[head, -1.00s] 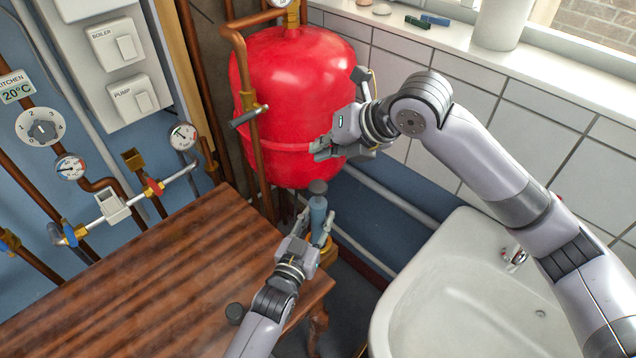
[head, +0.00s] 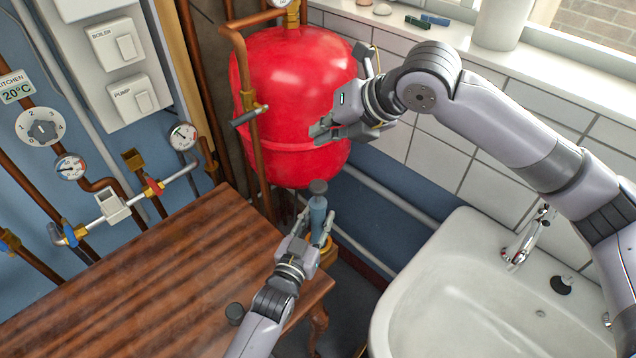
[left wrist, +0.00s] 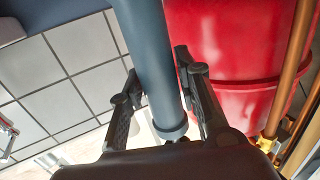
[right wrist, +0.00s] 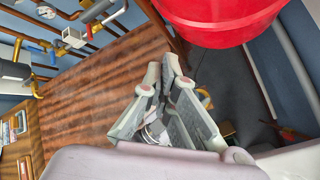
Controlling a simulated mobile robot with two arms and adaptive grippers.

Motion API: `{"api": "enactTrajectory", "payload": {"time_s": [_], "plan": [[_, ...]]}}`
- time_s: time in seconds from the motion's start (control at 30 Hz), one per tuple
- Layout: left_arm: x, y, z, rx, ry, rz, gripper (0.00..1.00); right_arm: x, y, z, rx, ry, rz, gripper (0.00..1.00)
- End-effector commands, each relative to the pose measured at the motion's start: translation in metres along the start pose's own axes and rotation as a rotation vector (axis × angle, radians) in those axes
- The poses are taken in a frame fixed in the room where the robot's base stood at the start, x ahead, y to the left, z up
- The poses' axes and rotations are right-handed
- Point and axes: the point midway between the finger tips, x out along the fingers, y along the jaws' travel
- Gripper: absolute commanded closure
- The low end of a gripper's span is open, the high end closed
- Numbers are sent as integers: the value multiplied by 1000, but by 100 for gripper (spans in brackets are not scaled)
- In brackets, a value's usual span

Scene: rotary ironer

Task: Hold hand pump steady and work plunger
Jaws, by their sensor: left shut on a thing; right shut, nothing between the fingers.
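My left gripper (head: 311,238) is shut around the pump's barrel. In the left wrist view the barrel (left wrist: 152,60) runs between its two dark fingers (left wrist: 163,95). My right gripper (head: 318,132) is above the pump, in front of the red tank, apart from the knob. In the right wrist view its fingertips (right wrist: 168,68) are together and empty.
The red tank (head: 292,90) stands behind, with a copper pipe (head: 250,150) and handle in front. The wooden table (head: 150,275) is clear at left. A white sink (head: 470,290) with a tap (head: 530,238) is at right. A windowsill (head: 450,35) runs above.

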Motion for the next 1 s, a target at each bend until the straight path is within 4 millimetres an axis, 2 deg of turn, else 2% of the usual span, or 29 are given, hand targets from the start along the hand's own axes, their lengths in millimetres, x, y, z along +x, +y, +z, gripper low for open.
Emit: {"api": "enactTrajectory", "payload": {"time_s": [0.23,0.7,1.0], "plan": [[0,0,0,0,0,0,100,7,-5,-5,0,1,-1,100],[0,0,0,0,0,0,100,50,-37,-36,1,1,-1,100],[0,0,0,0,0,0,100,61,-45,-44,-1,0,-1,100]]}}
